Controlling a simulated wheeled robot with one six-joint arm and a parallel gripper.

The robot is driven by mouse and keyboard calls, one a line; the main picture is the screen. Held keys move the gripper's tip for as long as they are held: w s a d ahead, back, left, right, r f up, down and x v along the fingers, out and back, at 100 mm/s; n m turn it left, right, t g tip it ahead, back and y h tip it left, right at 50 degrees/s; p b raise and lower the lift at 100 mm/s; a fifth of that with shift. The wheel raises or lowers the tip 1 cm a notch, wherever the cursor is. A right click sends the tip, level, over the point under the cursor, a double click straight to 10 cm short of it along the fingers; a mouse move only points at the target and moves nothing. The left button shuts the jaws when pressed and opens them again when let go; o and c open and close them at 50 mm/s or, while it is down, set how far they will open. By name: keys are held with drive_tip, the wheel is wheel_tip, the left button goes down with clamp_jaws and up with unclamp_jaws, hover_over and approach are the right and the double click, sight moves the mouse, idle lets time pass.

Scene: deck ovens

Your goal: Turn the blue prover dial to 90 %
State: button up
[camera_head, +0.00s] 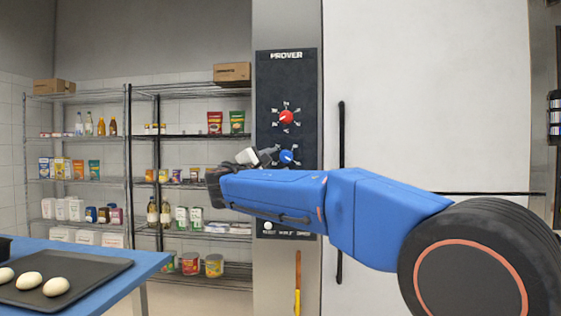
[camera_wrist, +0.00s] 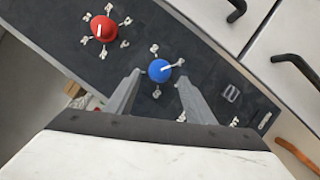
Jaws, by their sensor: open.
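The blue prover dial (camera_head: 287,157) is on the dark PROVER panel (camera_head: 265,85), below a red dial (camera_head: 286,117). In the wrist view the blue dial (camera_wrist: 159,70) has a pale pointer line toward its upper right, with white marks around it. Those marks are too small to read. My gripper (camera_wrist: 157,83) is open, its two grey fingers pointing at the blue dial, one on each side below it in the picture. The dial lies just beyond the fingertips, and I cannot tell whether they touch it. In the head view my gripper (camera_head: 262,156) is beside the dial, at its left.
The red dial (camera_wrist: 103,28) is close to the blue one. A tall white door with a black handle (camera_head: 340,190) is right of the panel. Wire shelves with groceries (camera_head: 140,135) stand at the left. A blue table (camera_head: 145,262) holds a dark tray (camera_head: 105,270) with dough pieces.

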drive_tip(key=v, duration=1.3)
drive_tip(key=shift+s, duration=0.25)
drive_tip(key=s+d+f+m+g, duration=0.2)
drive_tip(key=d+f+m+g, duration=0.3)
drive_tip(key=d, duration=0.9)
drive_tip(key=s+d+f+g, duration=0.1)
drive_tip(key=d+f+g, duration=0.2)
drive_tip(key=d+f, duration=0.85)
drive_tip(key=s+d+f+m+g, duration=0.1)
drive_tip(key=s+d+f, duration=0.15)
drive_tip(key=d, duration=0.25)
drive_tip(key=s+d+f+m+g+y, duration=0.1)
drive_tip(key=s+d+f+m, duration=0.1)
drive_tip(key=s+d, duration=0.25)
drive_tip(key=s+d+f+m+g, duration=0.1)
drive_tip(key=s+d+f+g, duration=0.15)
drive_tip(key=d, duration=0.35)
drive_tip(key=s+d+f+m+y, duration=0.1)
drive_tip(key=s+f+m+y, duration=0.2)
drive_tip(key=s+f, duration=0.6)
drive_tip(key=s+d+f+m+g+y, duration=0.1)
drive_tip(key=s+f+m+y, duration=0.2)
drive_tip(key=s+f+m, duration=0.4)
drive_tip(key=s+f, duration=0.3)
drive_tip(key=s, duration=0.5)
drive_tip(key=shift+d+y, duration=0.3)
